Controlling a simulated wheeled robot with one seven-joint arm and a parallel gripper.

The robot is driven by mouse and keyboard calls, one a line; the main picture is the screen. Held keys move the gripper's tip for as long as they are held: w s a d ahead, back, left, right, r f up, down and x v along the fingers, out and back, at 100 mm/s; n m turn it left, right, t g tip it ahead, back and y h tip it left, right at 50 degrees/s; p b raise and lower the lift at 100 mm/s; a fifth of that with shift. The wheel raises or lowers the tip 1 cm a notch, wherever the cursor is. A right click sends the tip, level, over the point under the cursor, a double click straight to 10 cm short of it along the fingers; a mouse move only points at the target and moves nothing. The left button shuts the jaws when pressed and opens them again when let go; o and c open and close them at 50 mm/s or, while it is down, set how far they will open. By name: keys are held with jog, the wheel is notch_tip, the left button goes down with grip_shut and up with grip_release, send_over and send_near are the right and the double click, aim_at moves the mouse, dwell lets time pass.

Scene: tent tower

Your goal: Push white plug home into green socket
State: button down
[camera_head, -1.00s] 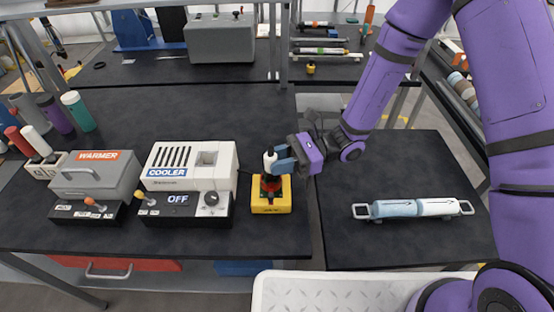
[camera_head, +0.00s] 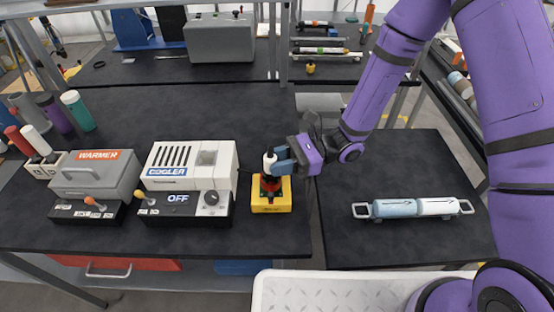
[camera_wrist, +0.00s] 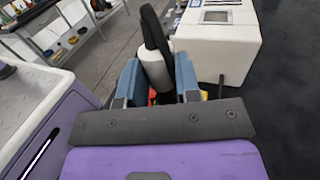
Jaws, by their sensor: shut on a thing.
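My gripper (camera_head: 281,160) is shut on the white plug (camera_head: 269,161), which stands roughly upright above the yellow box (camera_head: 271,204). In the wrist view, the plug (camera_wrist: 160,86) is between the blue fingers, with a black part rising from it. A red part shows on top of the box under the plug, with a little green beside it. The green socket is mostly hidden by the plug and fingers. I cannot tell how deep the plug sits or whether it touches the socket.
The white cooler (camera_head: 190,165), reading OFF, stands close to the left of the yellow box. The grey warmer (camera_head: 98,175) is farther left. A blue-and-white cylinder in a handled frame (camera_head: 413,208) lies on the right table.

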jog(key=shift+f, duration=1)
jog(key=c, duration=0.8)
grip_release()
jog(key=shift+o, duration=0.2)
jog(key=v, duration=1.1)
jog(key=shift+s, duration=0.1)
